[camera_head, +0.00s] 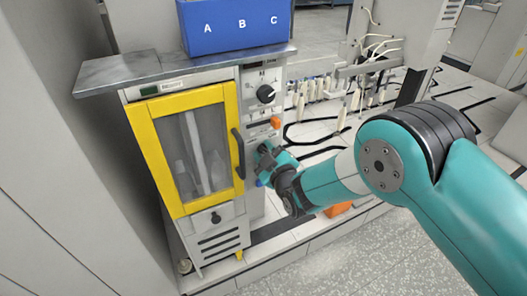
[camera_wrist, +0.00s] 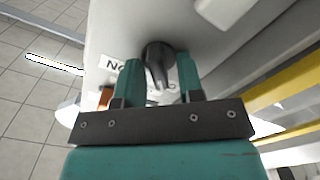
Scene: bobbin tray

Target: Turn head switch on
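A dark rotary switch with a narrow lever-like grip (camera_wrist: 157,65) sits on a pale panel in the wrist view. My gripper's two teal fingers (camera_wrist: 160,78) stand apart, one on each side of the switch, with gaps between them and its grip. In the head view my gripper (camera_head: 267,157) is at the lower part of the narrow control panel (camera_head: 256,118), right of the yellow-framed door, and largely hides the switch there. Another black knob (camera_head: 265,94) with a pale pointer sits higher on that panel. The switch's label is partly hidden; "NO" shows.
The yellow-framed door (camera_head: 160,150) has a dark handle (camera_head: 238,153) close to the left of my gripper. An orange button (camera_head: 275,122) is just above it. A blue bin (camera_head: 235,30) marked A, B, C stands on the metal top (camera_head: 115,72). Bobbins and cables are at the right.

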